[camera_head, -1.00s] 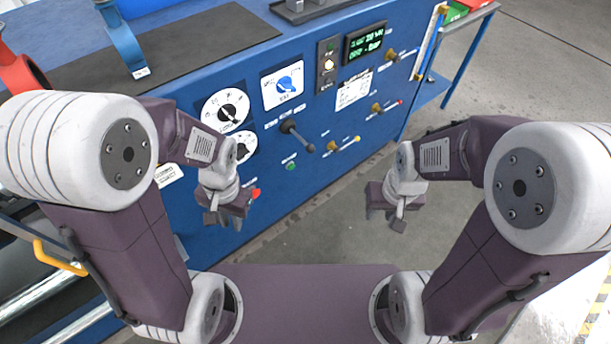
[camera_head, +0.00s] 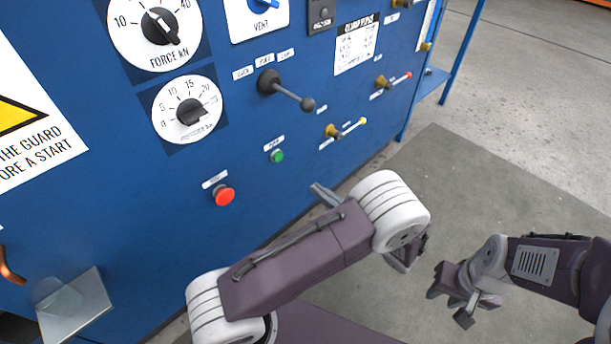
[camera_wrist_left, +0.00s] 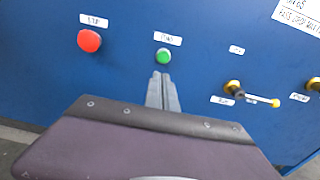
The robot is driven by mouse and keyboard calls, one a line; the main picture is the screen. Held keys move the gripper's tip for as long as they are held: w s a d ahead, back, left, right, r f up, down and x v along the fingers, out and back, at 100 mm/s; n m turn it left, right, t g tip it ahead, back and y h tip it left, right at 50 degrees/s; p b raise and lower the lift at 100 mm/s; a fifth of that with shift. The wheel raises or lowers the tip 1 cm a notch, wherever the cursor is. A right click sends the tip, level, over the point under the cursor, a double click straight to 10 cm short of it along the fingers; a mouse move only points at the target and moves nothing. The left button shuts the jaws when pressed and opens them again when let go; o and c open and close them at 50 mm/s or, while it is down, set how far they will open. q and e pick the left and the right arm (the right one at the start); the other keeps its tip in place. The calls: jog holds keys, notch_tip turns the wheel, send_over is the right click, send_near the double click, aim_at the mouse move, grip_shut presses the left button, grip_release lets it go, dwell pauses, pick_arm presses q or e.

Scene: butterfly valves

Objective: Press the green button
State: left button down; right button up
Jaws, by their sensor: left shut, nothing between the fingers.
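The green button (camera_head: 277,156) is a small round button with a white label above it, on the front of the blue panel. It also shows in the left wrist view (camera_wrist_left: 163,56). My left gripper (camera_head: 322,193) is shut and empty. In the head view its fingertips are to the right of and below the button. In the left wrist view its fingertips (camera_wrist_left: 161,76) are just below the button, with a thin strip of blue between them. My right gripper (camera_head: 455,294) hangs over the grey floor, away from the panel; its finger opening is unclear.
A red button (camera_head: 224,195) sits left of the green one. A black lever (camera_head: 290,91) and brass valves with yellow (camera_head: 345,129) and red handles stick out above and to the right. Two dials (camera_head: 188,110) are at upper left. Open floor is at right.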

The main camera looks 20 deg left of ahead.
aim_at(279, 158)
pick_arm(q)
jog(key=shift+w+d, duration=0.15)
jog(key=shift+d, duration=0.15)
jog(key=b+x, duration=0.7)
jog(key=x, duration=0.6)
jog(key=shift+w+a+f, duration=0.15)
jog(key=shift+w+a, duration=0.15)
jog(key=shift+a, duration=0.2)
